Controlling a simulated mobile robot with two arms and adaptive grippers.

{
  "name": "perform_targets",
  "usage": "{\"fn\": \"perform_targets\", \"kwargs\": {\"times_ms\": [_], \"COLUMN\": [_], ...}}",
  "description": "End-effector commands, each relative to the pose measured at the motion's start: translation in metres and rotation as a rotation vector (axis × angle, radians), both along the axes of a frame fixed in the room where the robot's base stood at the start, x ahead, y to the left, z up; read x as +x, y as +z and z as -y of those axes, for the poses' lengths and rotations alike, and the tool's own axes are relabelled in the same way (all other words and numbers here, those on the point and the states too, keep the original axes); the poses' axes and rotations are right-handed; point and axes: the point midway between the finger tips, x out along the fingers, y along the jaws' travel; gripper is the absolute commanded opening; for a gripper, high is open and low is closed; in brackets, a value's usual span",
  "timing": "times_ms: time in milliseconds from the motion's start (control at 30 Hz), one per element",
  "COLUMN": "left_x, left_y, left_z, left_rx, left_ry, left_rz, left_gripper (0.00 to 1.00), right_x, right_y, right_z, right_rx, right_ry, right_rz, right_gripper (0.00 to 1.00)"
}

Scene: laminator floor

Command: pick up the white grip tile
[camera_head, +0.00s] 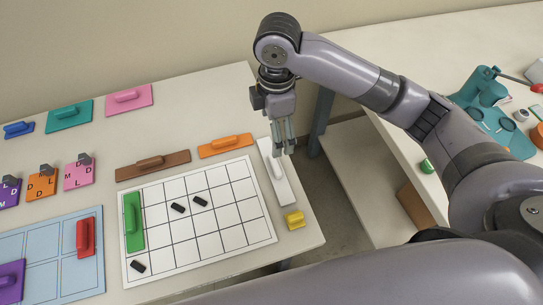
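The white grip tile (278,187) is a long white plate with a raised grip, lying near the right edge of the left table, beside the grid board. My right gripper (287,151) comes in from the right and points down over the tile's far end. Its two fingers show a gap between them and hold nothing that I can see. They look to be above the tile, in front of its far right part in the picture; the exact height is hard to tell. My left gripper is out of view.
A white grid board (205,245) with a green grip tile (133,222) and small black pieces lies left of the white tile. A yellow block (294,220) sits near its front end. Orange (225,146) and brown (153,165) grip tiles lie behind the board. A floor gap separates the tables.

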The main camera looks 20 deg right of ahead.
Motion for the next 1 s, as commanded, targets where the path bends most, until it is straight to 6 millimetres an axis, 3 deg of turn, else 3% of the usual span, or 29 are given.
{"fn": "perform_targets", "kwargs": {"times_ms": [167,600,1000], "left_x": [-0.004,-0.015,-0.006], "left_y": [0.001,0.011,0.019], "left_z": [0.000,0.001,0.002], "left_rx": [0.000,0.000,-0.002], "left_ry": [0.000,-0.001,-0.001], "left_rz": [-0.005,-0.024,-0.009], "left_gripper": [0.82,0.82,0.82], "right_x": [0.001,0.001,0.003], "right_y": [-0.004,-0.093,-0.131], "right_z": [0.006,0.006,0.006], "right_rx": [-0.020,-0.019,-0.019], "right_ry": [0.013,0.012,0.012], "right_rz": [-0.011,-0.009,-0.008], "right_gripper": [0.86,0.86,0.86]}}
